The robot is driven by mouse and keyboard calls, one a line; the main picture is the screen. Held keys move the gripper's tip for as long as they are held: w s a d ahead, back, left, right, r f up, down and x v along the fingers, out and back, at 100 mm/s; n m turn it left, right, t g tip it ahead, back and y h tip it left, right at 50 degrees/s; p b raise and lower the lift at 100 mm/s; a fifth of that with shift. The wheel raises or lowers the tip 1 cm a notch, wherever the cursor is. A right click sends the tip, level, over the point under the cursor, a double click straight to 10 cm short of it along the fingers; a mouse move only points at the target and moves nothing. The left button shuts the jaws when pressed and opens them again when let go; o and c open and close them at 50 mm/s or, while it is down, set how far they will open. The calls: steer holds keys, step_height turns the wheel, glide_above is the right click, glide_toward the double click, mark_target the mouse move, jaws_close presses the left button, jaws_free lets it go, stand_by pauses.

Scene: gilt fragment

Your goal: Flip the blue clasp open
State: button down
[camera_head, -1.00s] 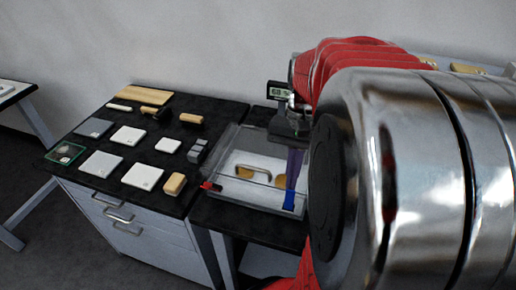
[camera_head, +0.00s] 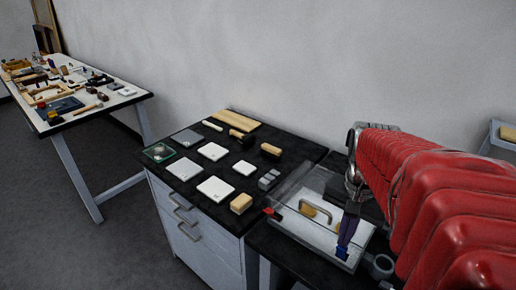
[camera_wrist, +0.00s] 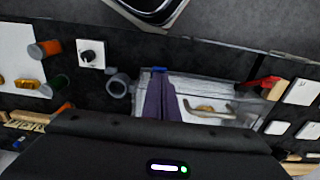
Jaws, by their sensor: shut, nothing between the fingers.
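A clear lidded case (camera_head: 325,238) stands on the dark worktop, with a curved metal handle (camera_head: 316,210) on its lid and a gold fragment visible inside. The blue clasp (camera_head: 342,252) is at the case's front edge; in the wrist view a bit of blue (camera_wrist: 158,69) shows at the fingertips. My gripper (camera_head: 346,241), with purple fingers, is shut and empty, pointing down at the clasp. It also shows in the wrist view (camera_wrist: 160,77). The fingers partly hide the clasp, so contact and whether it is flipped cannot be told. A red clasp (camera_head: 272,213) sits at the case's left corner.
Left of the case, a drawer cabinet (camera_head: 190,235) carries white tiles (camera_head: 214,189), a wooden block (camera_head: 241,203) and brushes. A grey ring-shaped fitting (camera_wrist: 118,86) stands close beside the case. A cluttered table (camera_head: 140,97) is at the far left.

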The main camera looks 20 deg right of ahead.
steer(key=shift+s+a, duration=0.1)
steer(key=shift+a, duration=0.1)
steer(key=shift+d+f, duration=0.1)
steer(key=shift+d, duration=0.05)
steer(key=shift+w+d+f, duration=0.15)
steer(key=shift+w+d, duration=0.3)
steer(key=shift+d, duration=0.15)
steer(key=shift+d, duration=0.1)
steer(key=shift+w+d+r, duration=0.25)
steer(key=shift+d+r, duration=0.15)
steer(key=shift+w+d+r, duration=0.3)
steer(key=shift+d+r, duration=0.15)
steer(key=shift+d, duration=0.05)
steer(key=shift+w+d+r, duration=0.25)
steer(key=shift+d+r, duration=0.15)
steer(key=shift+d, duration=0.1)
steer(key=s+a+r, duration=0.1)
steer(key=a+r, duration=0.2)
steer(key=r, duration=0.6)
steer(key=shift+s+a, duration=0.15)
steer(key=shift+s, duration=0.25)
